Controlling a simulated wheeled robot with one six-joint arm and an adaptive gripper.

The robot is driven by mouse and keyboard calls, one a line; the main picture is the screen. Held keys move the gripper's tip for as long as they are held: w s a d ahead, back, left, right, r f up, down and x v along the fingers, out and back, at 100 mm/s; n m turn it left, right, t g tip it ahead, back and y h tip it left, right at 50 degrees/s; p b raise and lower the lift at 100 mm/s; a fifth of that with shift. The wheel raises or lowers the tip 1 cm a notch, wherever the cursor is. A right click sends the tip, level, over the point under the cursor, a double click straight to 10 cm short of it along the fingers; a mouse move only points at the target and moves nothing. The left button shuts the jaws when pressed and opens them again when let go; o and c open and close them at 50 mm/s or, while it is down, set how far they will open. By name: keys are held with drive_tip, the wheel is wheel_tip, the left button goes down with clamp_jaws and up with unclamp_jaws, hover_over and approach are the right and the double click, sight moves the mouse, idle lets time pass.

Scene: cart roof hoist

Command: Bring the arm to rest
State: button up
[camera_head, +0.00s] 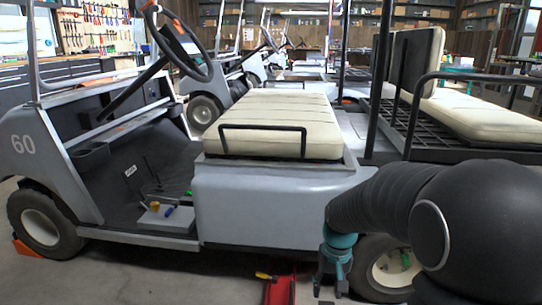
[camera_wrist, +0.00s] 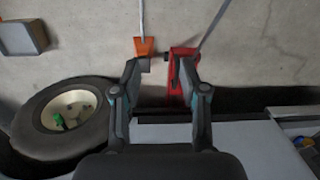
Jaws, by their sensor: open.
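My arm reaches down on the right of the head view, beside the grey golf cart (camera_head: 268,205) near its rear wheel (camera_head: 392,266). My gripper (camera_head: 331,286) points toward the floor, and its fingers are apart. In the wrist view my gripper (camera_wrist: 164,64) shows two spread fingers with nothing held between them. A red tool, which looks like a floor jack (camera_head: 280,291), lies on the floor left of my gripper. In the wrist view the red jack (camera_wrist: 181,75) appears behind the right fingertip; I cannot tell if they touch.
An orange wedge (camera_head: 27,250) sits by the front wheel (camera_head: 44,221). Another orange piece (camera_wrist: 145,46) shows in the wrist view. Small tools lie on the cart's floor step. More carts stand behind. Bare concrete (camera_head: 130,280) is open in front of the cart.

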drive_tip(key=s+d+r+t+p, duration=0.1)
drive_tip(key=s+r+t+p, duration=0.4)
drive_tip(key=s+r, duration=1.4)
drive_tip(key=shift+s+d+r+t+h, duration=0.2)
drive_tip(key=shift+s+d+t+h, duration=0.1)
drive_tip(key=shift+s+t, duration=0.1)
